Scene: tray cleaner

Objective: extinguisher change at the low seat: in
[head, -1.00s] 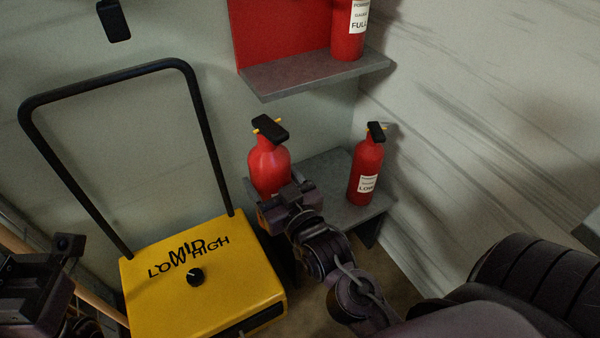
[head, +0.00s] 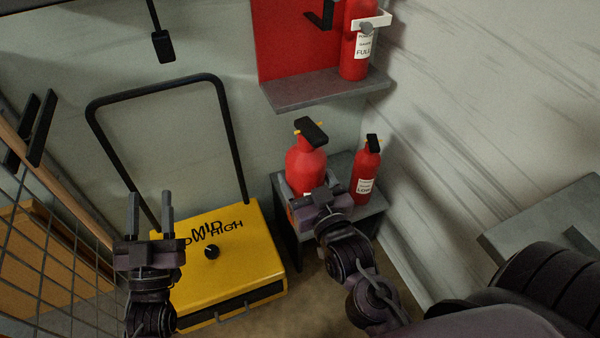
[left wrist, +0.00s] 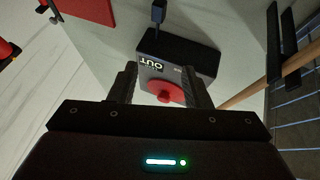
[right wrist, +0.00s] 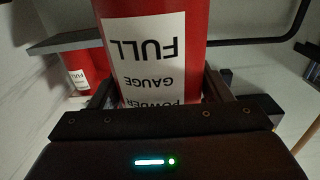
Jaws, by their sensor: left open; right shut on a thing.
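My right gripper (head: 322,203) is shut on a large red extinguisher (head: 304,170) with a black handle, upright at the left side of the low grey seat (head: 341,168). Its label reads FULL in the right wrist view (right wrist: 150,50). Its base is hidden, so I cannot tell whether it rests on the seat. A smaller red extinguisher (head: 367,170) labelled LOW stands on the seat's right. My left gripper (head: 151,205) is open and empty, fingers up, in front of the yellow machine. In the left wrist view, a grey box (left wrist: 152,72) marked OUT with a red button (left wrist: 166,92) lies beyond its fingers.
A grey shelf (head: 325,90) above the seat has a red back panel and holds another FULL extinguisher (head: 355,62) in a white bracket. The yellow machine (head: 235,265) with a dial and black handle stands left of the seat. A wire mesh (head: 45,240) is at far left.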

